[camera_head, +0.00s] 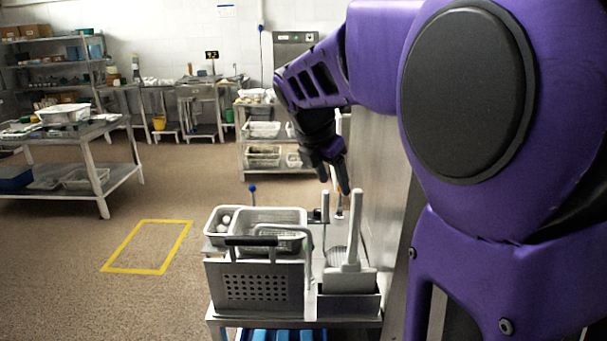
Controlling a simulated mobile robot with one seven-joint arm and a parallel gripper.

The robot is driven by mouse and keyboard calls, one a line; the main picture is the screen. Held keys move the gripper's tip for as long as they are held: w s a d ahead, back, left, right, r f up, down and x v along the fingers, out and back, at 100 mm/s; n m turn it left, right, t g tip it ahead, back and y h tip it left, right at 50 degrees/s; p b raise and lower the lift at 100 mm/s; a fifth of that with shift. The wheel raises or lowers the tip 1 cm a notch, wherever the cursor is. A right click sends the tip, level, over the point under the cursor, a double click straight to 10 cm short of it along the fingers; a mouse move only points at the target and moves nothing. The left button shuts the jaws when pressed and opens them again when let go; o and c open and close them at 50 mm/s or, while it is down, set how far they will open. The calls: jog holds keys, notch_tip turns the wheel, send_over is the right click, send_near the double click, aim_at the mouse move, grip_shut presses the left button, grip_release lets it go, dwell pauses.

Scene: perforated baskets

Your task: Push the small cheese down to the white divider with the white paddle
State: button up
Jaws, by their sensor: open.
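A white paddle (351,279) with a tall upright handle stands in a narrow grey holder at the front right of the metal cart. My gripper (334,184) hangs above the cart, open and empty, fingers pointing down. Its fingertips look close to the top of the paddle's handle in the picture; I cannot tell if they touch it. Small white round pieces (226,219) lie in a white basket at the cart's back left; I cannot tell whether one is the small cheese. I cannot make out the white divider.
A grey perforated basket (255,286) with a dark handle stands at the cart's front, before a white tub (292,215). A steel panel (380,185) rises close on the right. Open floor lies left.

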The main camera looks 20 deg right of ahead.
aim_at(353, 204)
jog(key=shift+g+h, duration=0.4)
jog(key=shift+g, duration=0.1)
jog(key=d+f+b, duration=0.1)
jog(key=f, duration=0.1)
jog(key=d+f+b, duration=0.3)
jog(key=f, duration=0.1)
jog(key=shift+s+d+f+b, duration=0.2)
jog(key=shift+d+f+b, duration=0.05)
jog(key=shift+b, duration=0.15)
jog(key=shift+w+d+f+p, duration=0.1)
jog(key=shift+d+f+p, duration=0.1)
jog(key=shift+d+p, duration=0.1)
jog(key=shift+x, duration=1.2)
jog(key=shift+c, duration=0.3)
grip_shut()
